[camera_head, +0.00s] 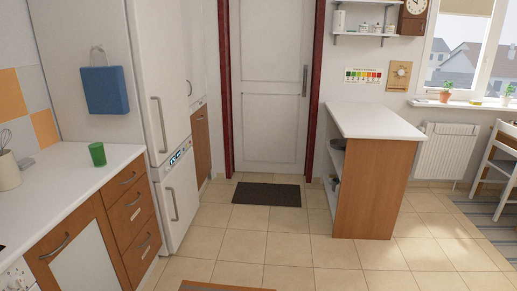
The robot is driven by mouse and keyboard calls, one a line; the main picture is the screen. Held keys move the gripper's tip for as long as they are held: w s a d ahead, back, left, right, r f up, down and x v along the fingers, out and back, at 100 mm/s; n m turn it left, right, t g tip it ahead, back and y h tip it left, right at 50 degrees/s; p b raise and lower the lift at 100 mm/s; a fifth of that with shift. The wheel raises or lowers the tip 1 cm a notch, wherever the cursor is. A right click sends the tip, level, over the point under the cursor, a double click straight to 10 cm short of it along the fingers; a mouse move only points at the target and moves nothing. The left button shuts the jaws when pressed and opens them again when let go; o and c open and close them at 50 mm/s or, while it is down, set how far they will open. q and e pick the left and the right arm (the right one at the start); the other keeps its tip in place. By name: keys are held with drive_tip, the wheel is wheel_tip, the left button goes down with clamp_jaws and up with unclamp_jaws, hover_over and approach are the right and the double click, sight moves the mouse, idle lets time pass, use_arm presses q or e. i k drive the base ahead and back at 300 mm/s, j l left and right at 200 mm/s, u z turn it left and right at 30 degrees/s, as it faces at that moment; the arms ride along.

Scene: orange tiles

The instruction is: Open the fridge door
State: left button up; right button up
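The white fridge (166,84) stands on the left, beyond the counter. Its upper door has a long vertical grey handle (160,125), and a small display panel sits below that door. The lower door (181,200) has a shorter handle (173,204). Both doors look shut. Neither of my grippers shows in the head view.
A white counter (75,190) with wooden drawers runs along the left, with a green cup (97,154) on it. A white-topped wooden unit (374,188) stands right.

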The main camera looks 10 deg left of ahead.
sight(155, 27)
drive_tip(key=i, duration=1.8)
